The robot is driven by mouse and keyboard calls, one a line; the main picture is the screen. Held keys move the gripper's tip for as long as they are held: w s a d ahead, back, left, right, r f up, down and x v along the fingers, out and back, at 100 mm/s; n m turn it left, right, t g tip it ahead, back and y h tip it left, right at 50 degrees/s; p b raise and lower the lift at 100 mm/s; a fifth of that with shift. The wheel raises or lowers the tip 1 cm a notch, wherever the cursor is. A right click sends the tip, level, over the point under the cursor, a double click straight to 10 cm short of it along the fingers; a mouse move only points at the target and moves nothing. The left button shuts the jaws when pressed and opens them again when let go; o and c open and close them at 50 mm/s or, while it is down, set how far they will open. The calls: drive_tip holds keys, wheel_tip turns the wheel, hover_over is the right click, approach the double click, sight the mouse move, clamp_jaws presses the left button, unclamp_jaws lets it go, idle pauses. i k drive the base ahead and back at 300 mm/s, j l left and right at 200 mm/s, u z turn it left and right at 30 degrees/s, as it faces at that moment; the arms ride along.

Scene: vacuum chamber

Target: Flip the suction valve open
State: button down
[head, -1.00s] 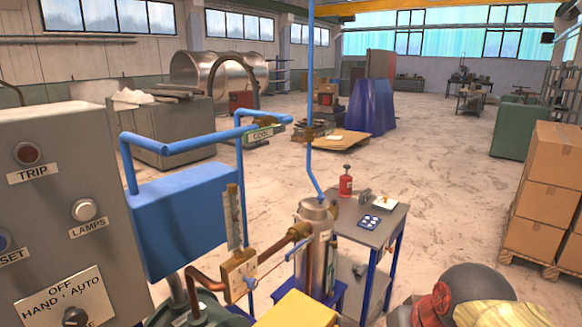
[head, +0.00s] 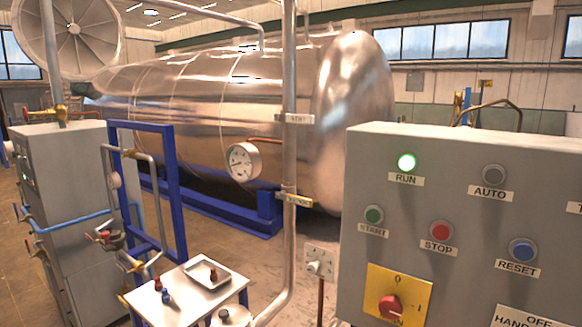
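I cannot tell for certain which fitting is the suction valve. A vertical grey pipe (head: 290,150) runs up the middle of the head view. It carries a tag that seems to read VENT (head: 298,118) and a lower yellowish tag or lever (head: 297,199), too small to read. Left of it, a brass valve (head: 135,154) sits on a pipe at the blue frame. A red-handled valve (head: 103,237) and another small brass valve (head: 135,264) are lower down. My gripper is not in view.
A large steel tank (head: 225,95) with a gauge (head: 243,161) stands behind. A small table (head: 160,305) with a tray (head: 208,270) is at the front; a grey cabinet (head: 75,200) stands left.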

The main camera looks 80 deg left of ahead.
sight(296, 199)
drive_tip(key=u, duration=0.45)
drive_tip(key=l+u, duration=0.1)
drive_tip(key=u, duration=0.8)
drive_tip(key=l+u, duration=0.1)
drive_tip(key=u, duration=0.35)
drive_tip(key=k+u, duration=0.1)
drive_tip(key=u, duration=1.25)
drive_tip(key=k, duration=0.05)
